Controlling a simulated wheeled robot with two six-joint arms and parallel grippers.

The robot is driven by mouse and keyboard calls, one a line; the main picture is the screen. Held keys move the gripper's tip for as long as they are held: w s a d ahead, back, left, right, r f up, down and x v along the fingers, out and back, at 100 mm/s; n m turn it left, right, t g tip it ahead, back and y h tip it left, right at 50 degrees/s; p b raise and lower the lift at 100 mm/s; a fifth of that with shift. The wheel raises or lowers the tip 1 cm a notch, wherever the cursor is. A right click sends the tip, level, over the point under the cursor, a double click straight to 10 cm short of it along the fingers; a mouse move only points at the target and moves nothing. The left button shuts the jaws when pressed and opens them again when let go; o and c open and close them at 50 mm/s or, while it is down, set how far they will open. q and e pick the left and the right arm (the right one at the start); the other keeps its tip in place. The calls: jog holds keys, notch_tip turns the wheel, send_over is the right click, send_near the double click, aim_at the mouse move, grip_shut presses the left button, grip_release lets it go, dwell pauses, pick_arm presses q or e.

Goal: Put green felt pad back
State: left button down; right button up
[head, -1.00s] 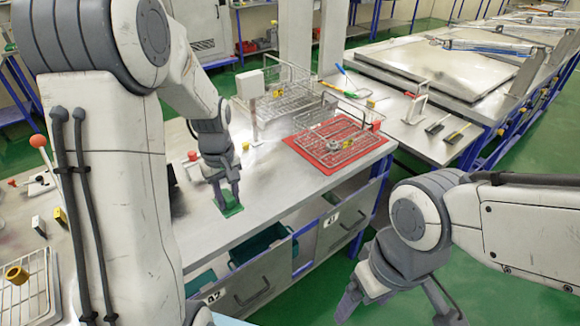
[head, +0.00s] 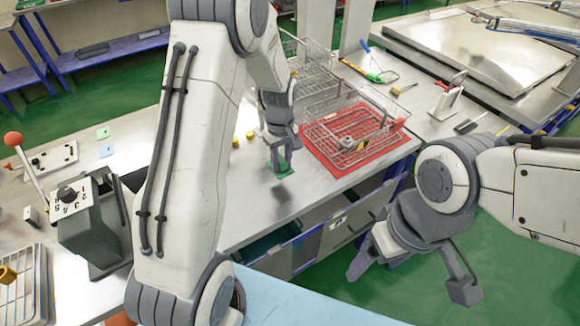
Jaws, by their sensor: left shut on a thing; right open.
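The green felt pad (head: 284,171) is in the jaws of my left gripper (head: 279,163). It is held above the steel bench top (head: 225,205), with a dark shadow on the bench below it. My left gripper is shut on the pad, and the fingers hide part of it. My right gripper (head: 411,284) is open and empty at the lower right, in front of the bench over the green floor. Another small green square (head: 103,133) and a pale blue square (head: 106,151) lie on the bench at the left.
A red mat (head: 330,157) carrying a wire basket (head: 352,128) is right of my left gripper. A second wire basket (head: 312,75) stands behind. A grey numbered dial box (head: 88,225) and a red-knobbed lever (head: 25,158) are at the left. Bare bench lies between.

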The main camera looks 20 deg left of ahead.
aim_at(290, 170)
pick_arm(q)
jog(key=shift+w+d+f+p, duration=0.3)
jog(key=shift+w+d+f, duration=0.55)
jog(key=shift+w, duration=0.1)
notch_tip(290, 170, down, 3)
jog(key=shift+f+p, duration=0.15)
jog(key=shift+p, duration=0.5)
jog(key=shift+f, duration=0.2)
jog(key=shift+f, duration=0.1)
